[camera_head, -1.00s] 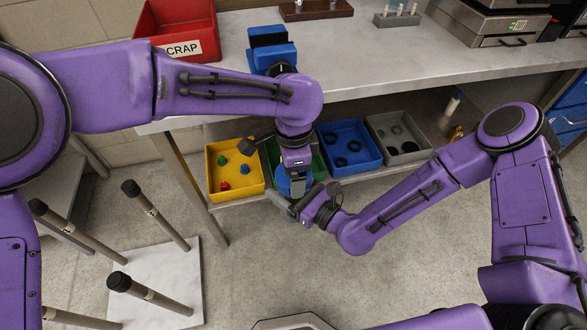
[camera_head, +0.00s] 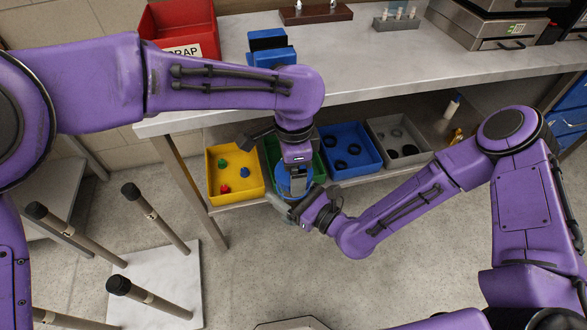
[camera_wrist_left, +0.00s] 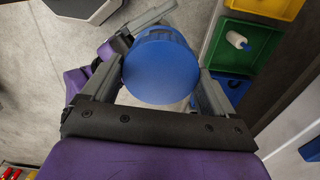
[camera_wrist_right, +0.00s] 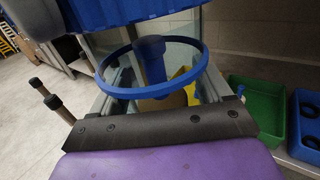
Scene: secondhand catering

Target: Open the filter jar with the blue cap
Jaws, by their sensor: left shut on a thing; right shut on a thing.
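The blue cap (camera_wrist_left: 158,72) is a round disc between the two grey fingers of my left gripper (camera_wrist_left: 155,85), which is shut on it from above. In the head view, my left gripper (camera_head: 293,186) hangs below its wrist in front of the shelf. The jar (camera_wrist_right: 122,78) is clear, with a blue ring (camera_wrist_right: 206,62) around it and a blue post (camera_wrist_right: 151,62) inside. My right gripper (camera_head: 284,205) is shut on the jar from the lower right. The cap's ribbed side (camera_wrist_right: 130,12) shows at the top of the right wrist view.
Yellow (camera_head: 213,194), green (camera_head: 269,146), blue (camera_head: 376,158) and grey (camera_head: 426,150) bins stand on the low shelf behind the grippers. A red scrap bin (camera_head: 205,22) is on the counter (camera_head: 365,62). Posts (camera_head: 152,298) stand at the left.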

